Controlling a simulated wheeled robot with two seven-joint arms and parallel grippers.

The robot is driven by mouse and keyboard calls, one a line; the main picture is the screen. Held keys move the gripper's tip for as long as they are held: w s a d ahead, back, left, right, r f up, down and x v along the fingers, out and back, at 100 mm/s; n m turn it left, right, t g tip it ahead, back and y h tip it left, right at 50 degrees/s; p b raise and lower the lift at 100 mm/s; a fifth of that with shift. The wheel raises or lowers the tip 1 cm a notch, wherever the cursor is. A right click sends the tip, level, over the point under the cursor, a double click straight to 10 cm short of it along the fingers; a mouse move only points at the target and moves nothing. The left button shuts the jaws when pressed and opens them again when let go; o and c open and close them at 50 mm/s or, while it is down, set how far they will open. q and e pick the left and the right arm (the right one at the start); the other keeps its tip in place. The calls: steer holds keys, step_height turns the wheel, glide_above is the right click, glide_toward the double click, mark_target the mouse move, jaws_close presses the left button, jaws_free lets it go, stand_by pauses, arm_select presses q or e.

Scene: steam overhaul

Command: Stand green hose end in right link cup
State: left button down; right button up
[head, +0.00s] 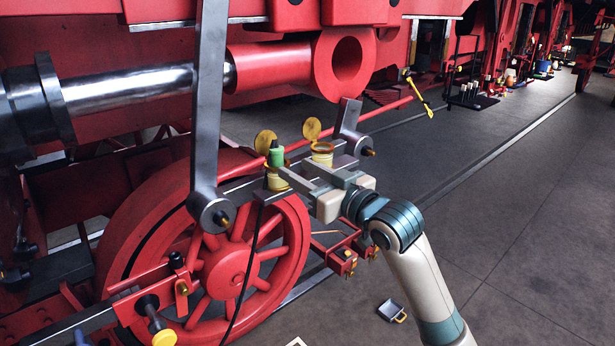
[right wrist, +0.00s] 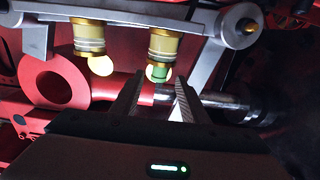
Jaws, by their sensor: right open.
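The green hose end (head: 276,157) stands upright at the mouth of the left one of two brass cups (head: 277,182) in the head view. How deep it sits is hard to tell. The green hose end (right wrist: 159,73) also shows at that cup's mouth in the right wrist view, which looks inverted. The other brass cup (head: 322,156), right in the head view, shows no hose end. Both cups have raised yellow lids. My right gripper (head: 296,171) is open, its fingertips close to the green hose end, which appears between them in the right wrist view. My left gripper is out of view.
A grey link arm (head: 206,110) hangs at left, before the red wheel (head: 230,265). A shorter grey lever (head: 350,122) rises beyond the right cup. A black cable (head: 247,270) hangs below the left cup. A small tray (head: 389,310) lies on open grey floor.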

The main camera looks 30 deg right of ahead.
mark_target(281, 159)
steer(key=w, duration=0.4)
steer(key=shift+w+a+r, duration=0.1)
steer(key=shift+a, duration=0.2)
steer(key=shift+w+a, duration=0.1)
steer(key=shift+w, duration=0.65)
steer(key=shift+w+a+p, duration=0.1)
steer(key=shift+w+p, duration=0.2)
steer(key=shift+w, duration=0.2)
steer(key=shift+s, duration=0.1)
jaws_close()
